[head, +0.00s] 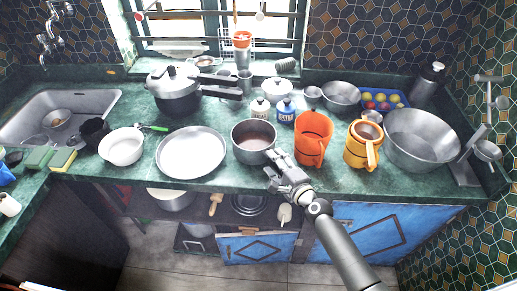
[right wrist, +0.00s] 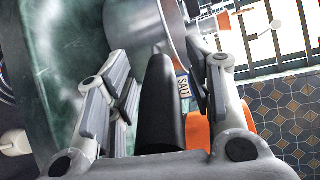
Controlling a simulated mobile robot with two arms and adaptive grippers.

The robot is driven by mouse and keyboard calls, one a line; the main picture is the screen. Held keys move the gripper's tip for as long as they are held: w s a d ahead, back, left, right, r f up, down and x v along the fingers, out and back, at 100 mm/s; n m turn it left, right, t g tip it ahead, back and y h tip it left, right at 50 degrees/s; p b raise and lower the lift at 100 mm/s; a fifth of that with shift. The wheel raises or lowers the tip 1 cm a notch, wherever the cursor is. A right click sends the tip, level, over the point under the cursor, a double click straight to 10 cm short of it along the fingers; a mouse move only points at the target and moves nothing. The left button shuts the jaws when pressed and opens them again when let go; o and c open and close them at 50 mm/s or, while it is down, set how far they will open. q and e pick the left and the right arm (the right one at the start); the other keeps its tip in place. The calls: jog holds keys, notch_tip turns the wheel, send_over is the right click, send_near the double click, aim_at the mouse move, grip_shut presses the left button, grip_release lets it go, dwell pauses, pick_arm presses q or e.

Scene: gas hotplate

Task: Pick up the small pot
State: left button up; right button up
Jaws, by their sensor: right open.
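The small pot (head: 253,143) is a round metal saucepan near the front edge of the green counter, with something brownish inside. My right gripper (head: 283,180) is just in front of it, over the counter edge. In the right wrist view, the pot's metal wall (right wrist: 140,22) is at the top and its black handle (right wrist: 160,105) points toward my palm. My right gripper (right wrist: 158,95) is open, with a finger on each side of the handle. I cannot tell whether either finger touches it. My left gripper is out of view.
An orange mug (head: 313,138) stands close to the right of the pot. A wide steel plate (head: 191,152) lies to the left. Salt and water jars (head: 285,110) stand behind. A pressure cooker (head: 174,93) is at the back left and a large metal bowl (head: 421,138) at the right.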

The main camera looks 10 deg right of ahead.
jog(key=shift+s+r, duration=0.1)
jog(key=shift+c, duration=0.5)
grip_shut()
jog(key=shift+r, duration=0.1)
jog(key=shift+r, duration=0.1)
